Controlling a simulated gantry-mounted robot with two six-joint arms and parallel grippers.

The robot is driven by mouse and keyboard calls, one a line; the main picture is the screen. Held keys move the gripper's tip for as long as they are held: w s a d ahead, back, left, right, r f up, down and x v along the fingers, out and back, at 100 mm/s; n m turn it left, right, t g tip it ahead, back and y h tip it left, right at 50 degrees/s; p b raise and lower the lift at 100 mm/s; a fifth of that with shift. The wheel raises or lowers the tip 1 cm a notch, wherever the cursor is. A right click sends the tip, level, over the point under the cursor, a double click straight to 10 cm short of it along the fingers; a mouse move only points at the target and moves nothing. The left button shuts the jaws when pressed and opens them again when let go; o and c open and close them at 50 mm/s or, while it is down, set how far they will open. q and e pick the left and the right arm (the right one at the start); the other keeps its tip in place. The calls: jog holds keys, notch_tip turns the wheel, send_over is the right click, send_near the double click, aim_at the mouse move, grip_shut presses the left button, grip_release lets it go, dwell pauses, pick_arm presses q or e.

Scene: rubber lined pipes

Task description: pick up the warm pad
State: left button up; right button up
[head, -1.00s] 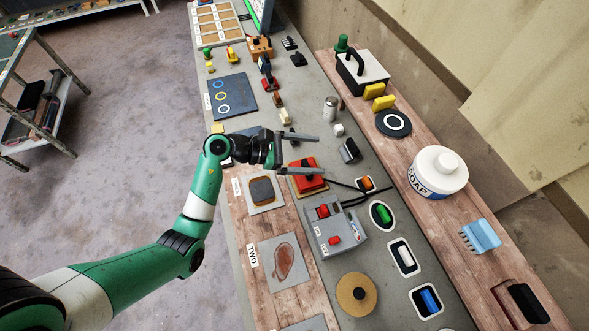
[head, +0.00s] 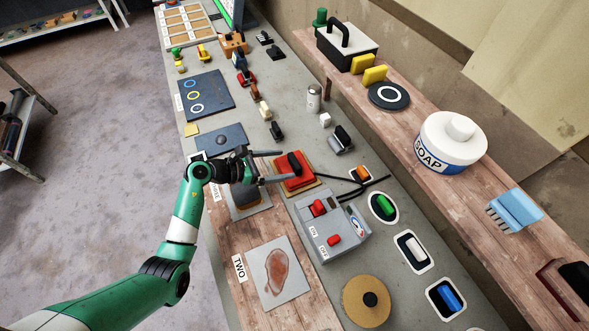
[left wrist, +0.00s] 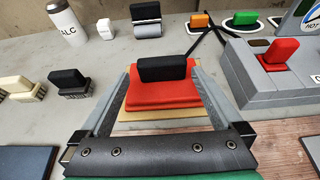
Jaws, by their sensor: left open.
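The warm pad seems to be the red pad (head: 303,178) with a black upright handle (head: 294,162), lying on a tan board. In the left wrist view the red pad (left wrist: 160,99) and its black handle (left wrist: 163,69) are straight ahead. My left gripper (head: 281,168) is open and empty, close to the pad from the left in the head view. In the left wrist view its fingers reach forward to either side of the handle. I cannot tell whether they touch the pad. My right gripper is not in view.
A grey control box (head: 333,228) with red switches stands just beside the pad, with black cables behind it. A grey block with a black handle (head: 342,138), a white bottle (head: 314,97) and small stamps (head: 264,110) stand nearby. A wooden shelf (head: 405,125) runs along the wall.

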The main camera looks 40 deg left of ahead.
aim_at(291, 164)
pick_arm(q)
jog(key=b+x, duration=0.2)
jog(key=x, duration=0.3)
jog(key=shift+s+d+f, duration=0.1)
jog(key=shift+d, duration=0.05)
grip_shut()
